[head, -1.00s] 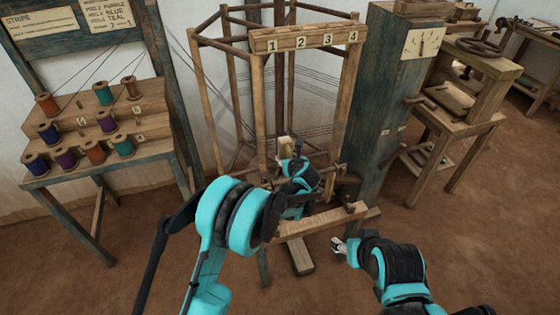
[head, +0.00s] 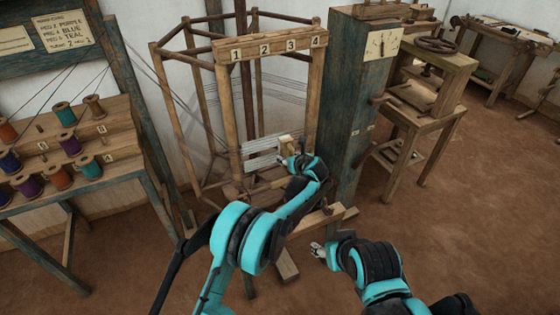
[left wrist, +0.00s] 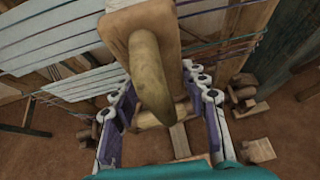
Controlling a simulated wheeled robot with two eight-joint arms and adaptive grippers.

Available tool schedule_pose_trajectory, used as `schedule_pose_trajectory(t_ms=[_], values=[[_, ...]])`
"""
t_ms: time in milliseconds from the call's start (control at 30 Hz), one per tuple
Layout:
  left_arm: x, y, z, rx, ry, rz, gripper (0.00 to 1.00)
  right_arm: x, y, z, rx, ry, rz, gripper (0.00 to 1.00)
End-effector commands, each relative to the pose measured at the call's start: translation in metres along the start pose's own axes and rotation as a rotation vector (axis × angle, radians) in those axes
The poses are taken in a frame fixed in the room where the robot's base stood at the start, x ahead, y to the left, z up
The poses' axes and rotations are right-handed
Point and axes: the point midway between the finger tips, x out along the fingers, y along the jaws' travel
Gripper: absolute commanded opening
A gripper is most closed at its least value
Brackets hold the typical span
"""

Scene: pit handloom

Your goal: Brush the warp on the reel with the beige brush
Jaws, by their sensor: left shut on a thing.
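The beige brush (left wrist: 152,75) is a pale block with a rounded handle. It also shows at the front of the reel in the head view (head: 289,145). My left gripper (head: 287,161) is shut on it; in the left wrist view its fingers (left wrist: 160,112) lie either side of the handle. The warp (left wrist: 50,40) is pale bands and coloured threads behind the brush block; it also shows in the head view (head: 260,152). I cannot tell whether the bristles touch it. The reel (head: 160,95) is a tall wooden frame. My right gripper (head: 318,250) is low and apart from the reel; its jaw state is unclear.
A rack with several coloured spools (head: 60,178) stands at the left. A blue-grey cabinet with a dial (head: 350,90) stands close to the reel's right. A wooden press (head: 430,85) is beyond it. Brown floor is open at the right.

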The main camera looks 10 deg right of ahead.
Motion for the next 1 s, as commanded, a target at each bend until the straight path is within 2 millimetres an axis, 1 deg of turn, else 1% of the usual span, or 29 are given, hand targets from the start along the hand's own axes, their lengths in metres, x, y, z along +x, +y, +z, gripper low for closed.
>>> schedule_pose_trajectory(t_ms=[33, 200, 733, 900, 1000], values=[[0.001, -0.006, 0.0, 0.0, 0.0, 0.0, 0.12, 0.0, 0.0, 0.0, 0.0, 0.0, 0.0, 0.55], [0.002, -0.026, 0.001, 0.0, 0.0, 0.0, 0.12, 0.001, 0.0, 0.001, 0.0, 0.0, 0.0, 0.55], [0.007, -0.087, 0.005, 0.001, 0.0, 0.0, 0.12, 0.002, 0.0, 0.001, 0.0, 0.0, 0.0, 0.55], [0.006, -0.098, 0.006, 0.0, 0.0, 0.0, 0.12, 0.002, 0.0, 0.001, 0.0, 0.0, 0.0, 0.55], [0.007, -0.099, 0.006, 0.0, 0.0, 0.001, 0.12, 0.002, 0.0, 0.002, 0.0, 0.0, 0.0, 0.55]])
